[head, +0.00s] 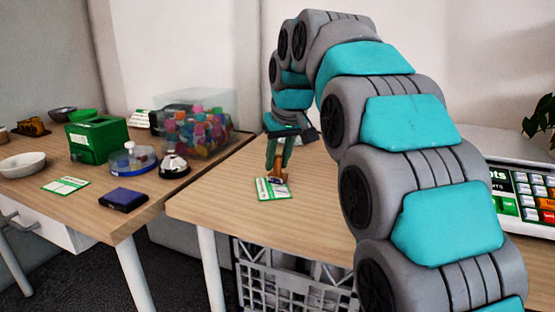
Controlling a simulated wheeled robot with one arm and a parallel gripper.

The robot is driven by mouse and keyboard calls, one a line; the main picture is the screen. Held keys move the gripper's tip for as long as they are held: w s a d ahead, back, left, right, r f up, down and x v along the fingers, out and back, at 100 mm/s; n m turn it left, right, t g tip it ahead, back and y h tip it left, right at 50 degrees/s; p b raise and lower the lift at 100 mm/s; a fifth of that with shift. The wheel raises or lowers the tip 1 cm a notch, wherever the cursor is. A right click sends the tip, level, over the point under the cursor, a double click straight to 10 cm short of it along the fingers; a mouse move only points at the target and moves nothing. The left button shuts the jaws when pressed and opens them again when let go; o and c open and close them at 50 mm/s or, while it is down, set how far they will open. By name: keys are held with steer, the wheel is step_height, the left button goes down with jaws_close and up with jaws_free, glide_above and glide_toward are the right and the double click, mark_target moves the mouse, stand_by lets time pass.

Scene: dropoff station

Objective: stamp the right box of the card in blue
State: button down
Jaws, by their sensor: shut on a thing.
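My gripper (279,158) points down over the near desk and is shut on a stamp (277,174) with a brown wooden handle. The stamp is roughly upright, with its lower end over the card (266,194). I cannot tell whether it touches the card. The card is white and green and lies flat near the desk's left edge. The stamp hides part of it, and I cannot make out its boxes or any mark. A dark ink pad with a blue-purple top (123,196) lies on the left desk.
The left desk (160,205) holds a second green-and-white card (66,185), a green box (97,142), a white bowl (22,165), a service bell (173,166) and a clear bin of colourful items (200,125). A keypad till (530,195) stands right. My arm covers the near desk's middle.

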steer(key=shift+r+p, duration=2.55)
steer(key=shift+r, duration=1.05)
steer(key=shift+f, duration=0.1)
